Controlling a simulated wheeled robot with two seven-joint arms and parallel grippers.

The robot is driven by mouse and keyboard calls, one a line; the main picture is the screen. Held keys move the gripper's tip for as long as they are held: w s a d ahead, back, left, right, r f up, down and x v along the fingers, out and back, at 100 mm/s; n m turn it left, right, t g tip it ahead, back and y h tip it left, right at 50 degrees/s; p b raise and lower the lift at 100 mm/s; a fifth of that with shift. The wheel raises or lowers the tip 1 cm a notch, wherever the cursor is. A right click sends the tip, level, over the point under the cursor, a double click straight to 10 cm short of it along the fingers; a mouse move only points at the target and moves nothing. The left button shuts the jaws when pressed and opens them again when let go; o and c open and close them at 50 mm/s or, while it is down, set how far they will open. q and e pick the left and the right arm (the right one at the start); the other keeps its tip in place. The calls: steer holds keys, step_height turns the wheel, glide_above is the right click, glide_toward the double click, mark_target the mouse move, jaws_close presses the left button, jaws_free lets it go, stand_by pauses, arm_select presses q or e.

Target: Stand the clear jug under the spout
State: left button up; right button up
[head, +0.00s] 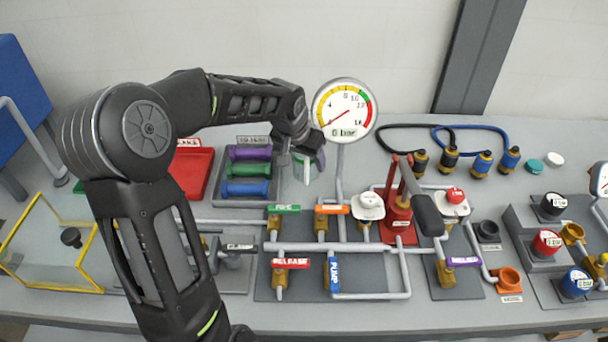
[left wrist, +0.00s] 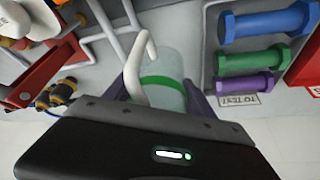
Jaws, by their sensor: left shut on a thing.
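The clear jug (left wrist: 170,65), pale and see-through with a green band, is between the fingers of my left gripper (left wrist: 155,98) in the left wrist view. That gripper is shut on it. In the head view my left gripper (head: 302,152) is behind the bench's front pipework, left of the gauge post, and mostly hides the jug. My right gripper is out of view.
A round pressure gauge (head: 345,108) on a post stands just right of the gripper. A tray of coloured dumbbell-shaped parts (head: 246,170) and a red tray (head: 192,170) lie to the left. Pipes, valves and a red hand pump (head: 398,215) fill the front and right.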

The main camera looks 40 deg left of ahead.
arm_select(q)
steer(key=shift+s+a+f, duration=0.15)
steer(key=shift+f, duration=0.85)
steer(key=shift+f, duration=0.1)
step_height(320, 180, down, 4)
steer(key=shift+f+p, duration=0.1)
steer(key=shift+p, duration=0.25)
steer(key=shift+f, duration=0.1)
steer(key=shift+f, duration=0.1)
steer(key=o, duration=0.9)
steer(key=shift+f, duration=0.1)
steer(key=o, duration=0.5)
steer(key=shift+r, duration=0.2)
